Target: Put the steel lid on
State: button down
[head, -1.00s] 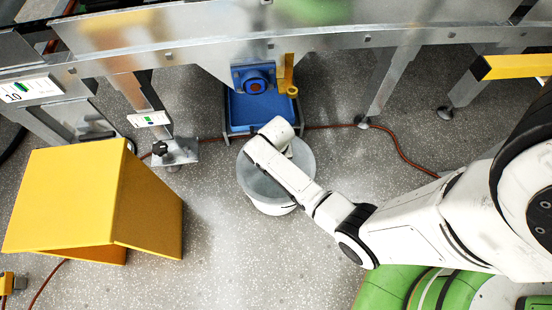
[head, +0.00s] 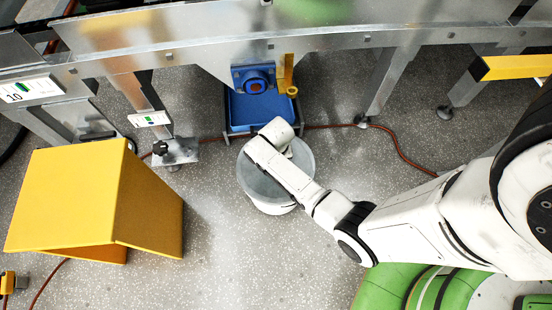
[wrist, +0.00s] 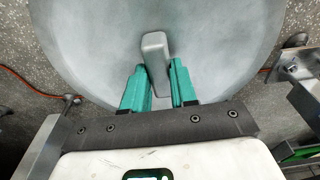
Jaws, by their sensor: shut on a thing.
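The steel lid is a round grey disc (head: 256,184) in the head view, at the top of a white bucket (head: 271,208) on the floor. In the wrist view the lid (wrist: 85,45) fills most of the upper part, with a grey block handle (wrist: 154,48) at its middle. My gripper (wrist: 158,68) has green fingers on either side of the handle's near end and is shut on it. In the head view my wrist hides the fingers and part of the lid. I cannot tell whether the lid is fully seated on the rim.
A blue tray (head: 258,110) stands just behind the bucket, below a drain outlet (head: 255,81) with a yellow handle (head: 287,72). Metal machine legs (head: 389,80) stand at the back. A yellow folded cover (head: 75,195) is at left. A reddish hose (head: 405,155) crosses the floor.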

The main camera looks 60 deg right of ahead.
dwell(0.9)
jog(key=shift+c, duration=1.7)
grip_release()
jog(key=shift+r+p, duration=0.1)
jog(key=shift+p, duration=0.2)
jog(key=shift+r+p, duration=3.45)
jog(key=shift+p, duration=0.15)
